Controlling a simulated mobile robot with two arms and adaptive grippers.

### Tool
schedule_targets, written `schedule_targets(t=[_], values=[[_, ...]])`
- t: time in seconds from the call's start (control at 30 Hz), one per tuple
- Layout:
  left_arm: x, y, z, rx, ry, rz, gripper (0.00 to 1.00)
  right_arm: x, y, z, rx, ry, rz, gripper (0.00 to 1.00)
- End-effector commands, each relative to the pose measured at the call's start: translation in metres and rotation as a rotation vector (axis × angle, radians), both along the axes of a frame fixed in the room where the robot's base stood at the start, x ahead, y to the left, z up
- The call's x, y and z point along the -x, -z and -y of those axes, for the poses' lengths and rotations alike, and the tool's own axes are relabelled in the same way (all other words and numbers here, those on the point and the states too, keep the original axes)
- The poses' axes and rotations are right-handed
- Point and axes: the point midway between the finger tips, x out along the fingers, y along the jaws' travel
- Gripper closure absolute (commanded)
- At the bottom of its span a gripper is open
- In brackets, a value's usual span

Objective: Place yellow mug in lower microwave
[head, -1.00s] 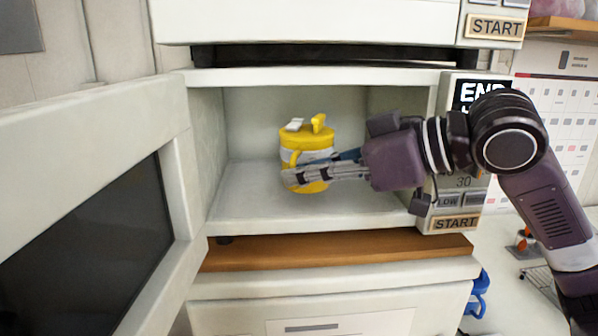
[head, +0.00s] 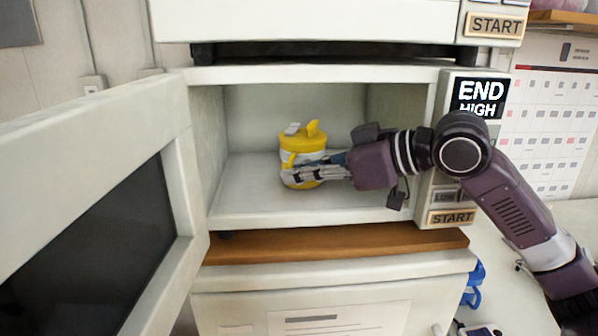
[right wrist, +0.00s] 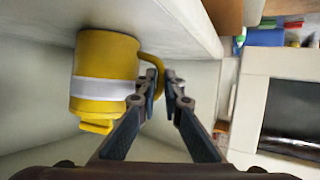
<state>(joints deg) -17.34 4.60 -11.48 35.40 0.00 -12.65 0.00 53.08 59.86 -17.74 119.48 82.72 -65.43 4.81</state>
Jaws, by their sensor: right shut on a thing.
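The yellow mug (head: 297,143) has a pale band, a lid with a raised yellow tab, and a handle. It is upright inside the open lower microwave (head: 250,207), near the middle of its cavity. I cannot tell whether its base touches the floor. My right gripper (head: 290,178) reaches in from the right and is shut on the mug's handle. In the right wrist view, the mug (right wrist: 92,55) appears upside down, with its handle between the fingertips (right wrist: 162,82). My left gripper is not in view.
The lower microwave's door (head: 95,130) stands open at left. The upper microwave (head: 310,22) is directly above. The control panel (head: 452,150) borders the opening at right, partly behind my arm. A wooden board (head: 335,246) lies below. The cavity floor is clear around the mug.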

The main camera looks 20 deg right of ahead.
Motion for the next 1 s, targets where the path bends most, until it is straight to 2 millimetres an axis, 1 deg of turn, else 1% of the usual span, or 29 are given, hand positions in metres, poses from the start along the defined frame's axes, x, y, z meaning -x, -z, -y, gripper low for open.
schedule_targets(t=[0.03,0.17,0.2,0.33,0.37,0.67,0.73,0.87,1.0], values=[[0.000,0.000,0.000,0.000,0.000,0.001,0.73,0.000,-0.003,0.000,-0.001,0.000,0.007,1.00],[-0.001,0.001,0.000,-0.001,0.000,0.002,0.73,0.000,-0.001,0.000,-0.001,0.000,0.007,1.00],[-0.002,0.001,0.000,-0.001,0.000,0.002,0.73,0.000,0.002,0.000,0.000,0.000,0.000,0.92],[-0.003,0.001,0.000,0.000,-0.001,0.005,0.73,0.000,0.001,0.000,0.000,0.000,0.000,0.77],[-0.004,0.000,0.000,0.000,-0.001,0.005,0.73,0.000,0.001,0.000,0.000,0.000,0.000,0.75],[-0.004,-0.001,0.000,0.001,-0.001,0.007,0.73,0.000,-0.002,0.000,-0.001,0.000,0.001,0.75],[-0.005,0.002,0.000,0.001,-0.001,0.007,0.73,0.003,-0.001,0.004,0.000,0.002,0.000,0.75],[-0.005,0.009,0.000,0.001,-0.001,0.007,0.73,0.017,-0.008,0.016,0.002,0.006,0.002,0.75],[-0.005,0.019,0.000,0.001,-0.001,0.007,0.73,0.039,-0.018,0.035,0.001,0.007,0.001,0.75]])
